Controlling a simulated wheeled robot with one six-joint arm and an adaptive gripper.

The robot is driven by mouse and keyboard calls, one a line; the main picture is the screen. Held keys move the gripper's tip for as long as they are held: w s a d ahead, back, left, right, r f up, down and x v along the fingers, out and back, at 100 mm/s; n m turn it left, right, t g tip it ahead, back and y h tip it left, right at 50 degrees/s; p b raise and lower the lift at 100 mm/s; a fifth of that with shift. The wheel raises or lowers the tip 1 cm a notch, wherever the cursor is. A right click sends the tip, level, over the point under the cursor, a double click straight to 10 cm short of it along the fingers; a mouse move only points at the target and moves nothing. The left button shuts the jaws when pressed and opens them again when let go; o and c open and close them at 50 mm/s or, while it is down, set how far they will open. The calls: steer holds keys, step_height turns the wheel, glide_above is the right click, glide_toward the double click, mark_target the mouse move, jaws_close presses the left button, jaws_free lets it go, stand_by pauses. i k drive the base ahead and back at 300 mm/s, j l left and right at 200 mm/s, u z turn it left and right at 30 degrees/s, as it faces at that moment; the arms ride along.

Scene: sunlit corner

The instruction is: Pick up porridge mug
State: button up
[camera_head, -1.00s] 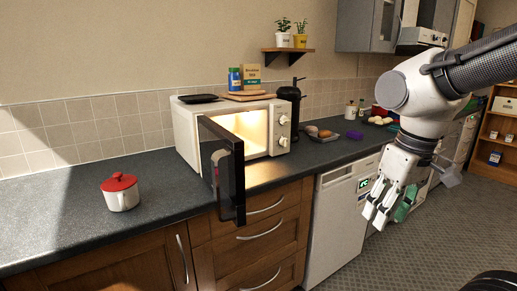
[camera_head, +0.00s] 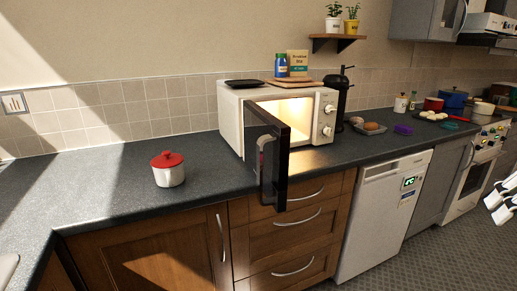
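A white mug with a red lid (camera_head: 168,170) stands upright on the dark worktop, left of the microwave. It is most likely the porridge mug; no label is readable. My gripper (camera_head: 504,206) shows only in part at the right edge, over the floor and far from the mug. Its white fingers are cut off by the frame, so its opening cannot be judged. Nothing is seen held in it.
The microwave (camera_head: 232,120) stands with its dark door (camera_head: 274,160) swung open towards me, right of the mug. The worktop (camera_head: 110,190) around the mug is clear. A dishwasher (camera_head: 382,215) and drawers are below.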

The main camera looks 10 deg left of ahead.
mark_target(170, 177)
steer(key=u, duration=1.35)
steer(key=k+l+z, duration=0.15)
steer(key=z, duration=0.2)
steer(key=k+l+z, duration=0.1)
steer(key=l+z, duration=0.2)
steer(key=i+j, duration=0.15)
steer(key=i, duration=0.35)
steer(key=i+j, duration=0.2)
steer(key=i, duration=0.3)
